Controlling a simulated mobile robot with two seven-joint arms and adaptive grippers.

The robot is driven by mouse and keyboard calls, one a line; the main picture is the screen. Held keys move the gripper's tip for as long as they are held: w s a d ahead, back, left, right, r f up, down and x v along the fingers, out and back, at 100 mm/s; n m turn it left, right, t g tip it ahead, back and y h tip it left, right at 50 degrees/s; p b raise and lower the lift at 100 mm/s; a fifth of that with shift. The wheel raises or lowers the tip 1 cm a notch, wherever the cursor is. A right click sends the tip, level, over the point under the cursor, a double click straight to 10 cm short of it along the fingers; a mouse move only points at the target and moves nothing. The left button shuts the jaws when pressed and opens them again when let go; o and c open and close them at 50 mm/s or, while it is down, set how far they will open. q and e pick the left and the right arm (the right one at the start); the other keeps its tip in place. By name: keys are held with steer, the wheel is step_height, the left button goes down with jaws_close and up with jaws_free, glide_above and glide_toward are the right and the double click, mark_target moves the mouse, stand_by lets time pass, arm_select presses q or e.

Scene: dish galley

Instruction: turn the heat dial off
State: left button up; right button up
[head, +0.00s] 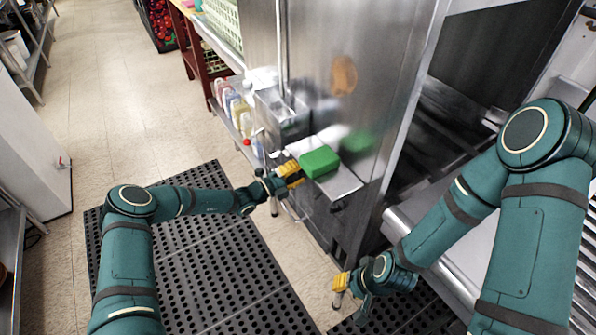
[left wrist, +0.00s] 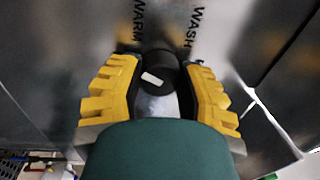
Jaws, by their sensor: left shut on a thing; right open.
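The heat dial (left wrist: 160,68) is a round black knob with a pale mark on its face, in the left wrist view. It stands on a metal panel (left wrist: 165,22) below the printed words WARM and WASH. The yellow fingers of my left gripper (left wrist: 160,92) are closed around the dial, one on each side. The pale mark lies slanted; I cannot tell which setting it points to. In the head view my left gripper (head: 290,172) is at the steel machine's front, and the dial is hidden there. My right gripper (head: 341,283) is open and empty, low over the floor.
A green block (head: 320,161) lies on a small steel shelf (head: 345,184) just right of my left gripper. Several bottles (head: 236,108) stand on a rack beyond it. A black perforated mat (head: 215,245) covers the floor; open tiles lie to the left.

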arm_select(q)
steer(key=n, duration=0.5)
steer(key=shift+n+t+y, duration=0.3)
steer(key=shift+n, duration=0.3)
steer(key=o, duration=1.2)
steer(key=shift+f, duration=0.1)
steer(key=shift+o, duration=0.2)
steer(key=v, duration=1.2)
steer(key=shift+d, duration=0.1)
